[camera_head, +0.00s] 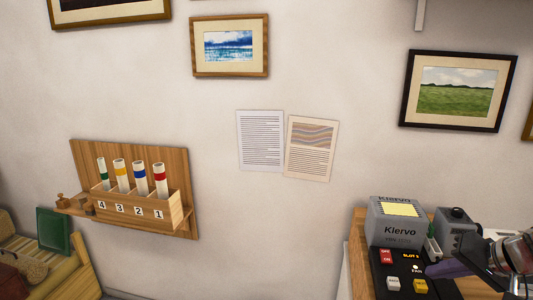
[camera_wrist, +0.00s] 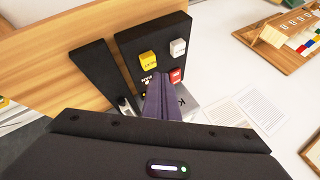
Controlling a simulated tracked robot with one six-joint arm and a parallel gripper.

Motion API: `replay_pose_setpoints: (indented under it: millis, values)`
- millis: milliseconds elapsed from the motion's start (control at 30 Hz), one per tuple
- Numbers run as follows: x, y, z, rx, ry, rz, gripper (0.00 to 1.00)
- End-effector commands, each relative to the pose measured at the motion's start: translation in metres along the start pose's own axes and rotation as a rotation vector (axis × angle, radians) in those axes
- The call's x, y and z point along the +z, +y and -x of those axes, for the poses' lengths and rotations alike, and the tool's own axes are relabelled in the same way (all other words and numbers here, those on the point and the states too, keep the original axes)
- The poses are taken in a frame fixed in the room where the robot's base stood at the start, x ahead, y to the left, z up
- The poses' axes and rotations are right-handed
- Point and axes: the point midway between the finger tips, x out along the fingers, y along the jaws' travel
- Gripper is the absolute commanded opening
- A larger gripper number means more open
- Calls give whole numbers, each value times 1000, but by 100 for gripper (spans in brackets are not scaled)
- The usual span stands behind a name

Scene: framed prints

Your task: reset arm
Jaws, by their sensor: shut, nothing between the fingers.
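My gripper (camera_head: 432,269) is at the lower right in the head view, with its purple fingers together and empty. They point left, in front of the black control panel (camera_head: 402,262) and the grey Klervo machine (camera_head: 396,223). In the wrist view the shut fingers (camera_wrist: 160,80) overlap the panel (camera_wrist: 134,50), near a yellow button (camera_wrist: 148,58), a white button (camera_wrist: 178,47) and a red button (camera_wrist: 175,76). I cannot tell whether the fingertips touch the panel. The fingers hide part of the machine in the wrist view.
A wooden wall rack (camera_head: 90,165) holds several numbered tubes at left. Two printed sheets (camera_head: 260,140) (camera_head: 311,150) and framed prints (camera_head: 457,90) (camera_head: 230,45) hang on the wall. A smaller grey device (camera_head: 456,228) stands beside the machine on the wooden table (camera_head: 358,250). Open space lies between rack and table.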

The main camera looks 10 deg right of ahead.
Motion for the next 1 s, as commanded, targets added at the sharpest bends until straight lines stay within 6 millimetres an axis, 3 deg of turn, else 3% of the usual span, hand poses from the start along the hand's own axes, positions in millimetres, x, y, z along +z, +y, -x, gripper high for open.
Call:
replay_pose_setpoints:
  millis: [133, 267, 567, 1000]
  values:
    - [27, 11, -3, 71, -48, -70, 0]
    - [53, 7, -6, 135, -92, -91, 0]
    - [113, -24, -12, 273, -162, -29, 0]
    - [189, -77, -9, 390, -172, 232, 0]
